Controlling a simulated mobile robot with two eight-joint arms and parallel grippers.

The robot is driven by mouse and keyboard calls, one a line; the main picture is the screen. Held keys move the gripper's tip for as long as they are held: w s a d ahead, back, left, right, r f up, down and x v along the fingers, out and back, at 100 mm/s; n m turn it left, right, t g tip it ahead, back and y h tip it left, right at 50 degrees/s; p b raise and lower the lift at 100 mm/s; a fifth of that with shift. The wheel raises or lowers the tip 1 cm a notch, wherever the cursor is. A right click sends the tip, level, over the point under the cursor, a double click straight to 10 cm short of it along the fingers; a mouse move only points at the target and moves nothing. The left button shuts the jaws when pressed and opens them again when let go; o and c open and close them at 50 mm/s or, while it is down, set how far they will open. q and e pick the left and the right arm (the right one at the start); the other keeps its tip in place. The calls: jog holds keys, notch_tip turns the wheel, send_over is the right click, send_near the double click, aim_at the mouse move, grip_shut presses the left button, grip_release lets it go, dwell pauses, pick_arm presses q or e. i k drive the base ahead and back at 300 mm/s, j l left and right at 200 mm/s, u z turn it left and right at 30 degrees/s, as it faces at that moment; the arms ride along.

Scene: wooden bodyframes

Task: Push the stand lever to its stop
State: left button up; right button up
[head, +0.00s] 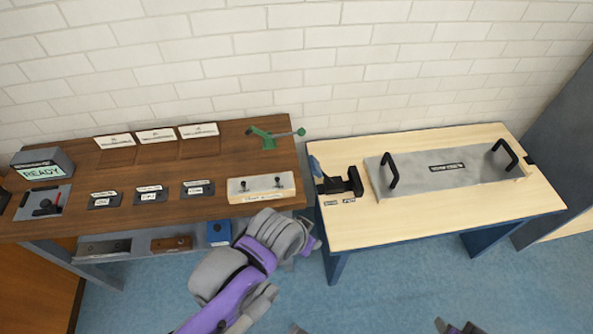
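Several lever-like parts are in view, and no label I can read says which is the stand lever. A black fixture (340,182) with a blue handle (315,167) sits at the left of the pale table. My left arm comes up from below; its gripper (312,243) is in front of the gap between the tables, apart from these parts, its fingers mostly hidden. A small part of my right arm shows at the bottom edge; its fingers are unclear.
A grey plate (445,170) with two black handles lies on the pale table (400,228).

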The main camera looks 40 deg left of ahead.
aim_at(314, 164)
jog(key=k+j, duration=0.25)
jog(key=j, duration=0.15)
jog(key=k+j, duration=0.2)
jog(key=j, duration=0.25)
jog(key=k+j, duration=0.25)
jog(key=j, duration=0.15)
jog(key=k+j, duration=0.2)
jog(key=j, duration=0.25)
